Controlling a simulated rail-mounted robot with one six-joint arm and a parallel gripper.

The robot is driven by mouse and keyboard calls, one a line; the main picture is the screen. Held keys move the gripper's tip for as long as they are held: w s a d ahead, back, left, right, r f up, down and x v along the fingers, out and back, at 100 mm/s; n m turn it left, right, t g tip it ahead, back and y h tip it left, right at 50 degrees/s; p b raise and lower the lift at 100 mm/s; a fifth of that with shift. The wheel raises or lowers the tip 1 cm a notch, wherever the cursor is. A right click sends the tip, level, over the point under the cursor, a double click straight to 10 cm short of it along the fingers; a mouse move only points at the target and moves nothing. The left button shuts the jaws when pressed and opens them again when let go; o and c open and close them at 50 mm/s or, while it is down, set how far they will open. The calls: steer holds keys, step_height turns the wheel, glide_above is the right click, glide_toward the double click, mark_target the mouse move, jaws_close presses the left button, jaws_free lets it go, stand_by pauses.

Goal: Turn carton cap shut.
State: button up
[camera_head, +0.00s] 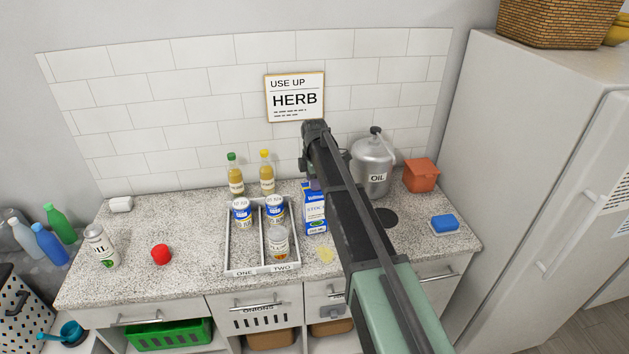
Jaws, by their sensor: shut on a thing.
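The blue and white stock carton (314,212) stands upright on the speckled counter, just right of a divided tray. Its top is largely covered by my arm, and I cannot make out the cap clearly. My gripper (312,182) is at the top of the carton, shut on what appears to be the cap. Its fingers are mostly hidden behind my arm, which crosses the view from the lower right.
The tray (229,262) beside the carton holds blue tins and a jar. Two bottles (236,178) stand behind it. A metal oil can (372,168), an orange box (421,175) and a blue sponge (444,223) are to the right. A red object (161,254) lies left, with free counter around it.

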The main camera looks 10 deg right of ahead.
steer(key=shift+m, duration=0.3)
steer(key=m, duration=1.3)
steer(key=shift+m, duration=0.3)
steer(key=m, duration=1.3)
